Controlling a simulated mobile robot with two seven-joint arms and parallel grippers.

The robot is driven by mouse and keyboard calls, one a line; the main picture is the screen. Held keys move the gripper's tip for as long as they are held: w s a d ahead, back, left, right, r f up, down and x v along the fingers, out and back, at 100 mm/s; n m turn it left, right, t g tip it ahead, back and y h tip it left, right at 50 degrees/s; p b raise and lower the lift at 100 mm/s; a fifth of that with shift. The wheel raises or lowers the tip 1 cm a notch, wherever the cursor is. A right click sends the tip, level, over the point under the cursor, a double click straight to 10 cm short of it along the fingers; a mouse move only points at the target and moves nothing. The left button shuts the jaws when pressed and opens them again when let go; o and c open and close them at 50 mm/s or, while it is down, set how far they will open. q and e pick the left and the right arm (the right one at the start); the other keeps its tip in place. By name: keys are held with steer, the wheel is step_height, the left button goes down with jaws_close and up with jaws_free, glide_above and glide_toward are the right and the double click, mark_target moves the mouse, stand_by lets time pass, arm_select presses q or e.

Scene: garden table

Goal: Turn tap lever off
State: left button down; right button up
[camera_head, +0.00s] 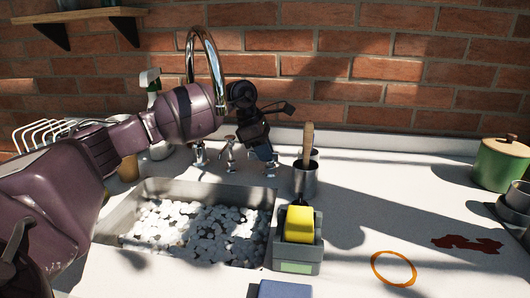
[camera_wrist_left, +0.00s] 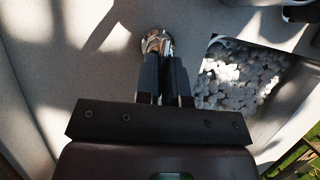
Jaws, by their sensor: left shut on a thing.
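The chrome tap has a tall curved spout (camera_head: 213,62) behind the sink, partly hidden by my left arm. Small chrome fittings stand at its base, including a left one (camera_head: 199,156) and a middle one (camera_head: 231,155). My left gripper (camera_head: 268,160) points down at the right-hand chrome fitting (camera_head: 270,170), its fingers shut on it. In the left wrist view the gripper (camera_wrist_left: 161,55) has its fingers close together around a shiny metal lever (camera_wrist_left: 156,42). The fingers hide part of the lever, so its exact angle is unclear. My right gripper is not in view.
A sink (camera_head: 152,187) filled with white pebbles lies in front. A grey caddy (camera_head: 297,259) with a yellow sponge (camera_head: 299,224) and a metal cup (camera_head: 304,182) with a wooden-handled tool stand to its right. A green pot (camera_head: 499,164) is far right.

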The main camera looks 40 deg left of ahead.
arm_select(q)
steer(key=c, duration=1.2)
jaws_free()
steer(key=shift+f, duration=0.25)
steer(key=shift+r, duration=0.2)
steer(key=p+v, duration=0.1)
steer(key=v, duration=0.8)
steer(key=shift+r, duration=0.2)
steer(key=shift+s+a+r, duration=0.15)
steer(key=shift+a+r, duration=0.05)
steer(key=shift+r, duration=0.25)
